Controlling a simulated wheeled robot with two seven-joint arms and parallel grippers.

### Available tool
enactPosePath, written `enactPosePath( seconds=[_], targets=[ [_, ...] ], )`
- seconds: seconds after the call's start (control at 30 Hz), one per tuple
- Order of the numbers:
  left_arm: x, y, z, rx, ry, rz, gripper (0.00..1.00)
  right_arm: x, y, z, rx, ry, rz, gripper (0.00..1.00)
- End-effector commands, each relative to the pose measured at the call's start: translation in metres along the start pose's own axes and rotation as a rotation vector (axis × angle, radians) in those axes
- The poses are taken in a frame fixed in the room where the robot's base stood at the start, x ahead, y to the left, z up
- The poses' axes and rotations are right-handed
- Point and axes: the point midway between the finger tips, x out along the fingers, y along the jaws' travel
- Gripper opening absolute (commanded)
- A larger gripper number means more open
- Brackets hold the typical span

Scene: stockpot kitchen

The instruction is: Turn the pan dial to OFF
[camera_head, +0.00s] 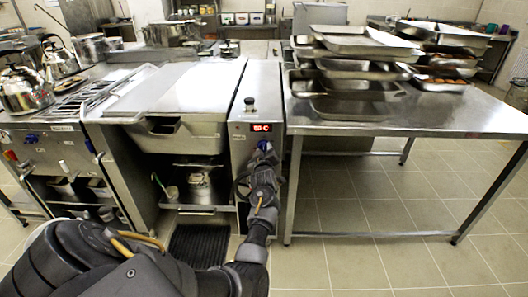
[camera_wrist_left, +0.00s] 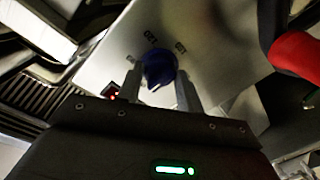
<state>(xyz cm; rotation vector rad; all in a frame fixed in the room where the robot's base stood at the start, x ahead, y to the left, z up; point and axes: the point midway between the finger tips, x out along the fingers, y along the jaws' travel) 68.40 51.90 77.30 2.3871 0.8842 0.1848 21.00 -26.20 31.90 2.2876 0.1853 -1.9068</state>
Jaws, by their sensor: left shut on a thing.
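The pan dial (camera_head: 264,146) is a blue knob on the front panel of the steel pan unit (camera_head: 185,85), just below a red lit display (camera_head: 261,127). My left gripper (camera_head: 263,155) reaches it from below. In the left wrist view the blue dial (camera_wrist_left: 159,68) sits between the two fingers of my left gripper (camera_wrist_left: 160,84), which are shut on it. The dial's pointer setting cannot be told. My right gripper does not show.
A steel table (camera_head: 440,112) with stacked metal trays (camera_head: 365,70) stands to the right. A stove (camera_head: 45,135) with kettles (camera_head: 25,90) is at the left. A dark floor grate (camera_head: 198,246) lies before the pan unit. The floor at the right is clear.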

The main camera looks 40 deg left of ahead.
Motion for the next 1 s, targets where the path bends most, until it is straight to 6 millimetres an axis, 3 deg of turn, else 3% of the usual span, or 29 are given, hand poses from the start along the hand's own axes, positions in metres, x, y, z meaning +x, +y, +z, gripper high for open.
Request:
enactPosePath(
  seconds=[0.23,0.27,0.4,0.73,1.0],
  targets=[
    [0.000,-0.001,0.000,-0.002,-0.001,-0.002,0.13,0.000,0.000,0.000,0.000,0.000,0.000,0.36],
    [0.000,-0.001,0.000,-0.002,-0.001,-0.002,0.39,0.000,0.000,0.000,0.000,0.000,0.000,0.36],
    [0.000,0.000,0.000,-0.001,-0.001,-0.001,0.57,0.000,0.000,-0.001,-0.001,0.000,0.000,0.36],
    [-0.003,0.000,0.001,0.000,-0.001,0.000,0.58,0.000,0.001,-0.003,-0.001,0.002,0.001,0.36],
    [-0.043,0.000,0.001,-0.001,-0.001,0.000,0.58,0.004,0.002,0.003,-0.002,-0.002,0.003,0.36]
  ],
)
